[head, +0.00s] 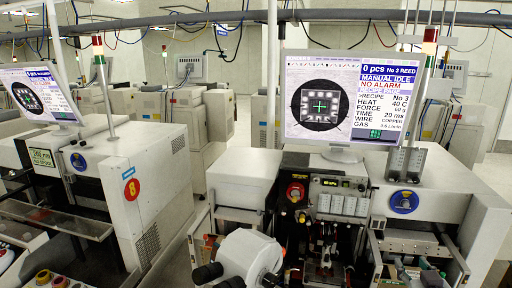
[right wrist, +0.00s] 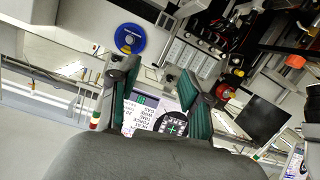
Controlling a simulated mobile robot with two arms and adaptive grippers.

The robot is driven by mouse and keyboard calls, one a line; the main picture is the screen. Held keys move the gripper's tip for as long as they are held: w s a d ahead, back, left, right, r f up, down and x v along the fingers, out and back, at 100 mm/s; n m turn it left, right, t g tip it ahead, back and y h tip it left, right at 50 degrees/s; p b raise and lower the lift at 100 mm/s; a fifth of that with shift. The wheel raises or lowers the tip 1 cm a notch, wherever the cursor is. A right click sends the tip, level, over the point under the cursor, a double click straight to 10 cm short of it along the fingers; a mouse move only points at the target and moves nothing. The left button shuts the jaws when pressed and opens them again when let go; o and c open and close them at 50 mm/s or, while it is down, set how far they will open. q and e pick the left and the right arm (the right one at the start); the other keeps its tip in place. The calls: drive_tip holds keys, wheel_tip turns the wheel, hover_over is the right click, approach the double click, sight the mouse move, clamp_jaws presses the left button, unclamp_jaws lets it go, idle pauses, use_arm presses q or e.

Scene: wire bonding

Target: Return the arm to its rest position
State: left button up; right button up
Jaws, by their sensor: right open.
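My right gripper (right wrist: 162,72) shows in the right wrist view, its two dark fingers with green pads spread apart. It is open, with nothing between the fingers but the background. The bonding machine's monitor (right wrist: 160,118) appears upside down behind and between the fingers, well apart from them. In the head view I cannot make out the right gripper clearly. The same monitor (head: 340,105) stands there on top of the machine, reading "MANUAL IDLE" and "NO ALARM". My left gripper is in neither view.
A white microscope (head: 250,255) with black eyepieces stands at the bottom centre of the head view. A second machine (head: 150,185) stands at the left. A signal tower (head: 428,50) rises beside the monitor. A blue round badge (head: 404,201) marks the near machine's front. Aisle floor shows between the machines.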

drive_tip(key=s+a+f+n+g+y, duration=0.1)
drive_tip(key=s+a+f+g, duration=0.35)
drive_tip(key=s+f, duration=0.4)
drive_tip(key=s+a+f+n+g+y, duration=0.1)
drive_tip(key=s+a+f+g, duration=0.2)
drive_tip(key=s+a+f, duration=0.55)
drive_tip(key=s+a+f+n+g+y, duration=0.1)
drive_tip(key=s+a+f+g, duration=0.25)
drive_tip(key=s, duration=0.95)
wheel_tip(320, 180, down, 32)
drive_tip(key=g+b, duration=0.2)
drive_tip(key=b, duration=0.6)
use_arm(q)
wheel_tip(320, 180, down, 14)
drive_tip(key=b, duration=0.6)
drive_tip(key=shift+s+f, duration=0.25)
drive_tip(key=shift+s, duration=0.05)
use_arm(e)
drive_tip(key=s+d+f, duration=0.1)
drive_tip(key=s+f, duration=0.7)
drive_tip(key=f, duration=0.4)
drive_tip(key=s+d+f+g, duration=0.1)
drive_tip(key=s+d+f, duration=0.1)
drive_tip(key=s+f, duration=0.7)
wheel_tip(320, 180, down, 3)
drive_tip(key=shift+s, duration=0.3)
